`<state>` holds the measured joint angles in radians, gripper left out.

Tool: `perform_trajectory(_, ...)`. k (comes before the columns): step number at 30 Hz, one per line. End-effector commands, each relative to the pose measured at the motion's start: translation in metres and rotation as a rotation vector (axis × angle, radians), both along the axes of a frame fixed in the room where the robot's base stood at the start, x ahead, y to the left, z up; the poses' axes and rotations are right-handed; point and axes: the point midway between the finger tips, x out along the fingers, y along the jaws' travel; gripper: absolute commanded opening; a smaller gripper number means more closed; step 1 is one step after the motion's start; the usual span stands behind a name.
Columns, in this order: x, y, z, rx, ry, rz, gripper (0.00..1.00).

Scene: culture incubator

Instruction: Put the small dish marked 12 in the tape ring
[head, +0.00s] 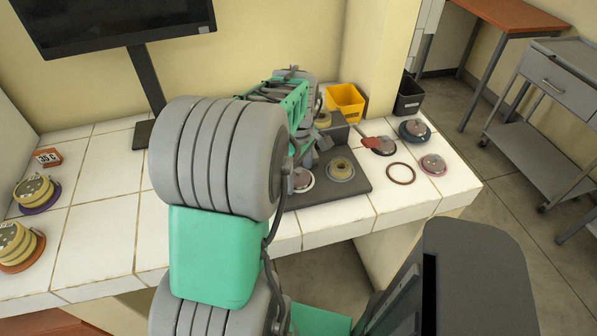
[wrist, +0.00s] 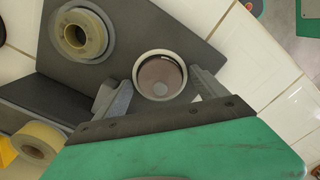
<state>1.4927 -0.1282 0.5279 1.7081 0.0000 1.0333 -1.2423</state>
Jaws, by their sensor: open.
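In the wrist view a small round dish (wrist: 161,77) with a pale rim and a pinkish-brown inside lies between the fingers of my gripper (wrist: 160,82). The fingers are open, one on each side of it; I cannot tell whether they touch it. The dish also shows in the head view (head: 303,181), on the left of a dark grey board and partly behind my arm. No number is legible on it. A thin brown ring (head: 401,173), which looks like the tape ring, lies flat and empty on the white tiles right of the board.
A beige roll (head: 340,168) sits on the dark board (head: 345,190) beside the dish. A pink-rimmed dish (head: 433,164), a dark-rimmed dish (head: 415,130) and a red-tagged dish (head: 385,147) stand near the ring. Yellow (head: 346,101) and black bins (head: 409,97) stand behind.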

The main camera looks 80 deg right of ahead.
Motion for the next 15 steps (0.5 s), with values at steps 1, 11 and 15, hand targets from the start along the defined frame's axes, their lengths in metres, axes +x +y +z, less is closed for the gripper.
perform_trajectory(1, 0.0, 0.0, 0.002, -0.001, 0.0, 0.0, 0.82)
perform_trajectory(11, 0.0, -0.001, 0.067, -0.006, 0.0, 0.0, 0.82)
perform_trajectory(15, 0.0, -0.001, 0.1, -0.003, 0.0, 0.0, 0.82)
